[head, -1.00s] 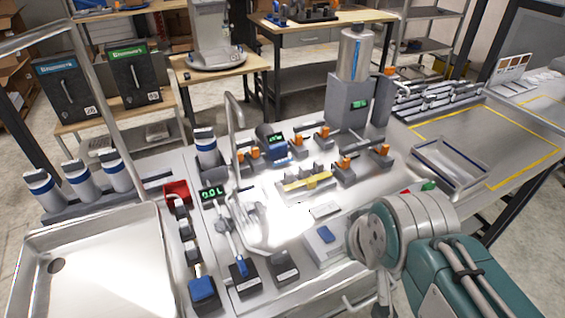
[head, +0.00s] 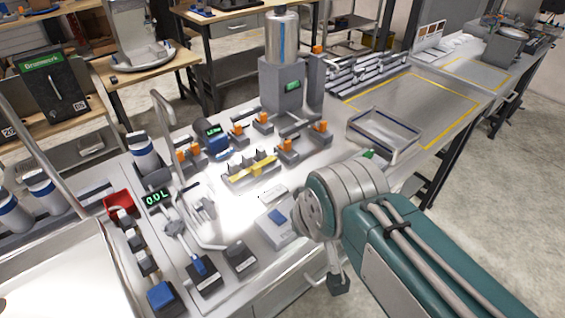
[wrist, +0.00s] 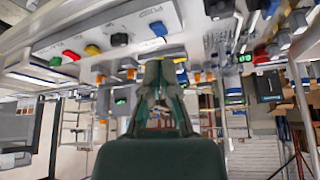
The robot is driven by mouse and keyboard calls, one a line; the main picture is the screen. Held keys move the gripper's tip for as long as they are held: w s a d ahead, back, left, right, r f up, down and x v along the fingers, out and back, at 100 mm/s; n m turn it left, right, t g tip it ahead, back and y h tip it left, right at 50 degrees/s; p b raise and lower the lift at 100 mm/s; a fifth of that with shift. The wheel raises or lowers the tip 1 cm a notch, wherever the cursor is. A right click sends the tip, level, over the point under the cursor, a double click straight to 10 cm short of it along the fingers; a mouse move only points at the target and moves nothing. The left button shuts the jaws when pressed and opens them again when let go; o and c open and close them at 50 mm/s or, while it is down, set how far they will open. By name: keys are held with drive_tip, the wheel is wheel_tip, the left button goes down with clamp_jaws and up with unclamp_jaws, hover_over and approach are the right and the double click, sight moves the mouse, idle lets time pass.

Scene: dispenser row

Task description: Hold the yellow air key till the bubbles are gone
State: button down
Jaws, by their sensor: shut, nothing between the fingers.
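In the wrist view, which looks upside down, my gripper (wrist: 162,66) is shut and empty, fingertips together. A small yellow round key (wrist: 92,50) sits on the pale panel beyond it, to the left of the fingertips. The fingertips look apart from it. Beside it are a red key (wrist: 71,55), a green key (wrist: 55,61), a black knob (wrist: 119,39) and a blue key (wrist: 158,28). In the head view my arm hides that panel and I cannot make out the fingers. I cannot make out any bubbles.
The steel bench carries a yellow bar (head: 250,169), a green-lit display (head: 157,197), a grey unit with a steel cylinder (head: 282,85) and a wire-framed tray (head: 384,136). A sink (head: 108,270) lies at lower left. Floor is open at right.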

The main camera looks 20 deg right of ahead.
drive_tip(key=w+d+f+m+t+y, duration=0.1)
drive_tip(key=w+d+m+y, duration=0.3)
drive_tip(key=w+d+m, duration=1.4)
drive_tip(key=m+t, duration=0.1)
drive_tip(key=m, duration=0.2)
drive_tip(key=shift+f+y, duration=0.3)
drive_tip(key=shift+f, duration=0.1)
drive_tip(key=shift+w, duration=0.1)
drive_tip(key=shift+f, duration=4.4)
drive_tip(key=shift+f, duration=0.1)
drive_tip(key=shift+f, duration=0.25)
